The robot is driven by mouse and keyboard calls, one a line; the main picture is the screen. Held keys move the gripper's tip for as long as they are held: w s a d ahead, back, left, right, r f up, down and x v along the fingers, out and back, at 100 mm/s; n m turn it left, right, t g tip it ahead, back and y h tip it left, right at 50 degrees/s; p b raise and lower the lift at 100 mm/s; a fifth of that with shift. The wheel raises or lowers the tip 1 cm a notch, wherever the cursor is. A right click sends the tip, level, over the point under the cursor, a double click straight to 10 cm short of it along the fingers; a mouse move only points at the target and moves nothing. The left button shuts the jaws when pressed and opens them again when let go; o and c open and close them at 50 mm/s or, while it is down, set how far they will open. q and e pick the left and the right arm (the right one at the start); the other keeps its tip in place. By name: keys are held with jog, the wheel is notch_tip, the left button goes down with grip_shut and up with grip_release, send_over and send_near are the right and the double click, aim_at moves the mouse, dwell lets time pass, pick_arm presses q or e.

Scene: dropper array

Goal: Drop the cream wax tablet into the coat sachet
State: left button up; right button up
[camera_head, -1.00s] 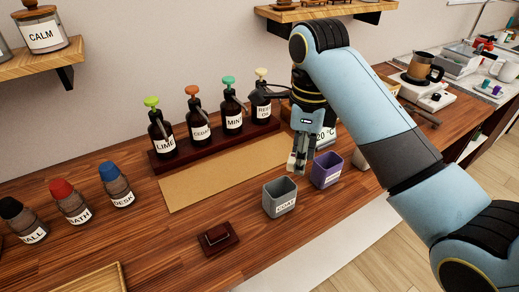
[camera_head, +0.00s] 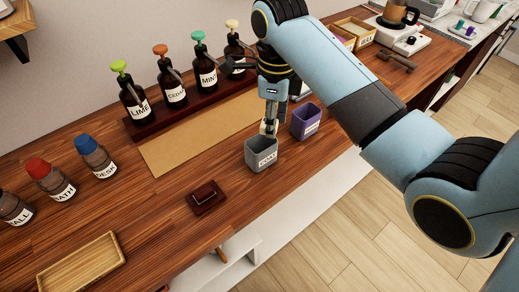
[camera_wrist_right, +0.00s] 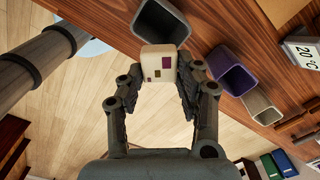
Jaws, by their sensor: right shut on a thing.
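The cream wax tablet (camera_wrist_right: 152,62), a pale block with small coloured flecks, sits between the fingertips of my right gripper (camera_wrist_right: 155,80) in the right wrist view. The coat sachet (camera_head: 261,155) is a grey open-topped cup labelled COAT, standing upright on the wooden counter. It also shows at the top of the right wrist view (camera_wrist_right: 150,20), just past the tablet. In the head view my right gripper (camera_head: 268,127) points down just behind the sachet's far rim; the exact gap is unclear. My left gripper is not in view.
A purple cup (camera_head: 306,121) stands right of the grey one. A small dark red block (camera_head: 206,197) lies to its left. Pump bottles (camera_head: 172,88) line a rack behind a tan mat (camera_head: 205,140).

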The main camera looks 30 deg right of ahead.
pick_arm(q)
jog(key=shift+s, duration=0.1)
pick_arm(e)
jog(key=o, duration=0.9)
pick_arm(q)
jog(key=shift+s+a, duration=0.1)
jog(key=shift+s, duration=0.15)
pick_arm(e)
jog(key=shift+o, duration=0.4)
